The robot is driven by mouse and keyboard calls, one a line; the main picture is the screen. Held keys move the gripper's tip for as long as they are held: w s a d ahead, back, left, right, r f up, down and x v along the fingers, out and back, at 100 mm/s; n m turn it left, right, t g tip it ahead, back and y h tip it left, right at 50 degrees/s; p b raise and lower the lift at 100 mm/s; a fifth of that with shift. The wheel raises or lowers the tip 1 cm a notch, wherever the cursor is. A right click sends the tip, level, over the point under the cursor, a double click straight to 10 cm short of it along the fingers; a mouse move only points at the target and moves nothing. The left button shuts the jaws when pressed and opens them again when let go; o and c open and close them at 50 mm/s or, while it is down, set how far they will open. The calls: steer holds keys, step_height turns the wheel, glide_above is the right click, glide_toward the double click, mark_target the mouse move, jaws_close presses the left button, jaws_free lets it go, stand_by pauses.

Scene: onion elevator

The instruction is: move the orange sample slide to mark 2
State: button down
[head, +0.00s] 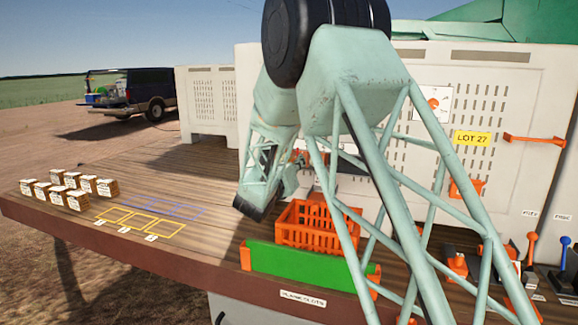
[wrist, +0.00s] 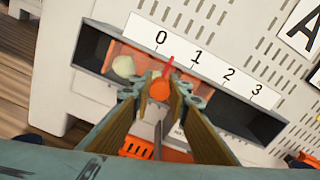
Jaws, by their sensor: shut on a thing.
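In the wrist view, the orange sample slide (wrist: 123,58) lies in a dark slot under a white scale (wrist: 205,62) marked 0, 1, 2, 3. Its round orange knob (wrist: 160,87) sits between the fingertips of my gripper (wrist: 160,90), which is shut on it. A red pointer above the knob reaches the scale's lower edge between 0 and 1. Mark 2 (wrist: 229,75) is farther right along the scale. A pale round thing, perhaps an onion, shows in the opening left of the knob. In the head view my arm largely hides the slide and slot.
The slot's right part (wrist: 235,115) looks dark and empty. In the head view an orange crate (head: 290,228) and a green plank (head: 300,264) stand below my arm. Several small boxes (head: 75,199) and yellow outlines (head: 128,216) are at left on the wooden deck. Levers (head: 530,247) stand at right.

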mark_target(307, 160)
steer(key=shift+s+d+b, duration=0.25)
steer(key=shift+d+b, duration=0.15)
steer(key=shift+d, duration=0.45)
steer(key=shift+s+d+b, duration=0.2)
steer(key=shift+d+b, duration=0.2)
steer(key=shift+d, duration=0.45)
steer(key=c, duration=2.5)
jaws_free()
steer(key=shift+o, duration=0.2)
steer(key=shift+s, duration=0.15)
steer(key=v, duration=1.1)
steer(key=shift+s+a, duration=0.2)
steer(key=shift+s, duration=0.15)
